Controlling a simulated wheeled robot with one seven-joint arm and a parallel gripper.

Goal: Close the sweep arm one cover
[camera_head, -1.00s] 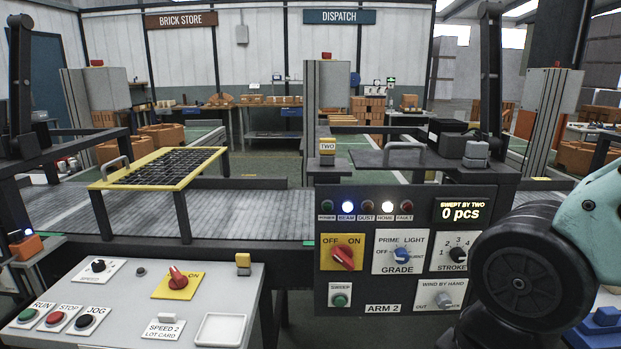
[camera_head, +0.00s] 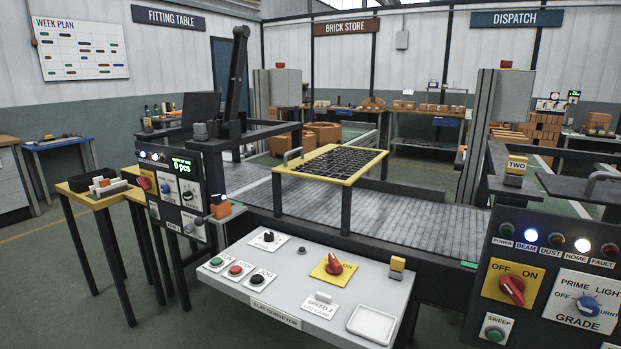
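The sweep arm one cabinet (camera_head: 180,190) stands at the left end of the conveyor, with a lit display, a red switch, dials and small buttons on its front. A dark plate (camera_head: 195,106), which looks like its cover, stands raised and tilted above the cabinet top. Its hinge and handle cannot be made out. A grey block (camera_head: 201,131) sits on the cabinet top beside a tall dark post (camera_head: 238,80). My gripper is not in view.
The slat conveyor desk (camera_head: 310,290) stands in front, between the two cabinets. A yellow-framed grid (camera_head: 330,148) stands over the conveyor (camera_head: 430,232). The arm two cabinet (camera_head: 545,290) is at right. A small wooden table (camera_head: 100,197) is beside cabinet one. Floor at lower left is clear.

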